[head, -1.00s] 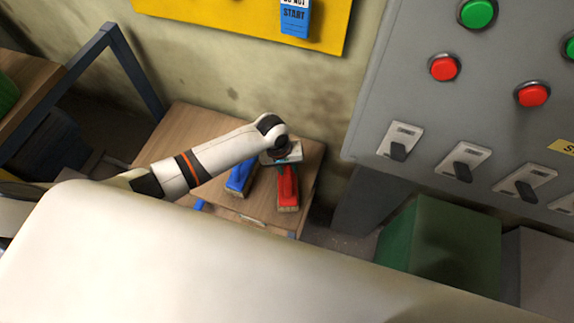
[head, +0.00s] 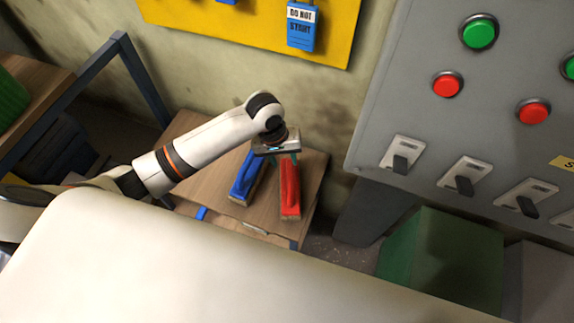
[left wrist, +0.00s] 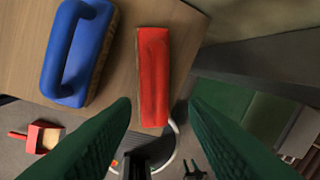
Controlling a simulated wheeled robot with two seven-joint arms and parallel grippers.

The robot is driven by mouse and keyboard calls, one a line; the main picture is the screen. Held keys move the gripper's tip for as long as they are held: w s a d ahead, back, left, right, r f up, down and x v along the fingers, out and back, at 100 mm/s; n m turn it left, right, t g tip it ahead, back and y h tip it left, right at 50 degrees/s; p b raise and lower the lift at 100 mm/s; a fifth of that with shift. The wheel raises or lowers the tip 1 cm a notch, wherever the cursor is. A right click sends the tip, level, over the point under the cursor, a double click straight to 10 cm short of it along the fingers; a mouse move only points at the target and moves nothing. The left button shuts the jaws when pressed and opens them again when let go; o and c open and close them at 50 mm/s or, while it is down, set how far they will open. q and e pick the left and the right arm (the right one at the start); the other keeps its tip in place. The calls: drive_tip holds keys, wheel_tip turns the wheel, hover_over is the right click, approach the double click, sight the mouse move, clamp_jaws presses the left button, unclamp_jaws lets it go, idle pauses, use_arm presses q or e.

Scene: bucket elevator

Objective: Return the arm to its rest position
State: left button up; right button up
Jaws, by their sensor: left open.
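My left arm (head: 205,145) reaches in from the left over a small wooden table (head: 190,125). My left gripper (head: 277,152) hangs above the table, close over the far end of a red brush (head: 290,190). In the left wrist view my two green fingers (left wrist: 160,108) are spread apart with nothing held between them. The red brush (left wrist: 154,75) shows beyond and below the fingertips. A blue brush (head: 246,176) lies to its left on the table and also shows in the left wrist view (left wrist: 78,50). My right gripper is not in view.
A grey control cabinet (head: 390,120) with buttons and switches stands at the right. A green box (head: 440,255) is on the floor below it. A yellow board (head: 250,20) with blue tags hangs on the wall. A blue-grey frame (head: 140,75) stands at the left.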

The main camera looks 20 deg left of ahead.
use_arm(q)
drive_tip(key=shift+s+a+r, duration=0.1)
drive_tip(key=shift+a+r, duration=0.05)
drive_tip(key=shift+r, duration=0.6)
drive_tip(key=s+d+m+t+h, duration=0.1)
drive_tip(key=s+d+m, duration=0.25)
drive_tip(key=s, duration=0.55)
drive_tip(key=s+a+r+m+t+y, duration=0.2)
drive_tip(key=s+a+r+m+y, duration=0.1)
drive_tip(key=s+a, duration=0.7)
wheel_tip(320, 180, down, 28)
drive_tip(key=s+d+g, duration=0.1)
drive_tip(key=s+g, duration=0.1)
drive_tip(key=s+a+f, duration=0.2)
drive_tip(key=s+f, duration=1.2)
drive_tip(key=s, duration=0.2)
drive_tip(key=shift+a+f+g, duration=0.3)
drive_tip(key=shift+g, duration=0.1)
